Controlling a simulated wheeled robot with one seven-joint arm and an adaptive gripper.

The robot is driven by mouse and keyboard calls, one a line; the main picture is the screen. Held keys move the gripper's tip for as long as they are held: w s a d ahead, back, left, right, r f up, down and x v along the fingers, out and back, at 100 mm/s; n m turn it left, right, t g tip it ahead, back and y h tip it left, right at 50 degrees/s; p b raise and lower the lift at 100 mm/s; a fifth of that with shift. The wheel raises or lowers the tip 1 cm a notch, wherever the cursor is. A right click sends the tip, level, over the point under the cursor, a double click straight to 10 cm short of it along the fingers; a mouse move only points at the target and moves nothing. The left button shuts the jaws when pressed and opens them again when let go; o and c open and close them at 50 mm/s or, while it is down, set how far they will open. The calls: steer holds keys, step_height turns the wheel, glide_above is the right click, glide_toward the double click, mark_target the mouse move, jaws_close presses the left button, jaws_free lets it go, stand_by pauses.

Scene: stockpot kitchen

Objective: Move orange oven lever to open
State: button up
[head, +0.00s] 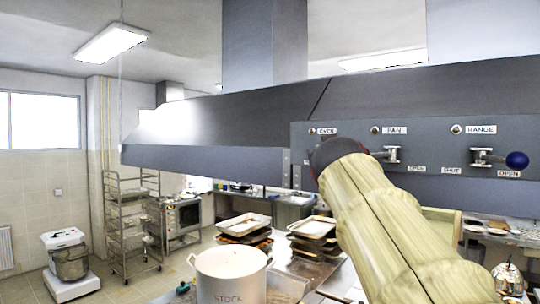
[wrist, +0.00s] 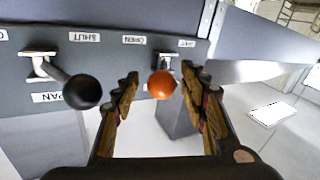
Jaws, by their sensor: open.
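In the wrist view the orange oven lever shows as an orange ball (wrist: 161,85) on a short metal mount on the grey hood panel. A label stands to either side of the mount; the one to the left reads OPEN (wrist: 134,40). My gripper (wrist: 160,76) is open, its two fingers on either side of the ball. Gaps show between ball and fingers, and I cannot tell whether they touch in depth. In the head view my arm covers the oven lever and the gripper; only the OVEN label (head: 324,131) shows above it.
A lever with a black ball (wrist: 82,92) sits close left of my fingers in the wrist view. A range lever with a blue ball (head: 517,160) is at right in the head view. Below the hood stand a white stockpot (head: 231,275) and stacked trays (head: 313,228).

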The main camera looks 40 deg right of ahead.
steer(key=v, duration=1.1)
steer(key=shift+s+a, duration=0.2)
steer(key=w+a+f+n+g+y+b, duration=0.1)
steer(key=a+f+g+y+b, duration=0.15)
steer(key=f, duration=1.25)
steer(key=w+a+f+n+g+y+b, duration=0.1)
steer(key=a+f+y, duration=0.25)
steer(key=f, duration=1.15)
steer(key=s+a+f+n+y+b, duration=0.2)
steer(key=a+f+b, duration=0.4)
steer(key=f, duration=0.8)
steer(key=s+a+f+n+g+y+b, duration=0.1)
steer(key=a+f+n+y+b, duration=0.1)
steer(key=a+f+b, duration=0.4)
steer(key=s+a+f+n+g+y+b, duration=0.1)
steer(key=a+f+y+b, duration=0.3)
steer(key=a+f, duration=0.9)
step_height(320, 180, down, 10)
steer(key=s+n+b, duration=0.1)
steer(key=b, duration=0.1)
steer(key=shift+s+b, duration=0.35)
steer(key=shift+b, duration=0.05)
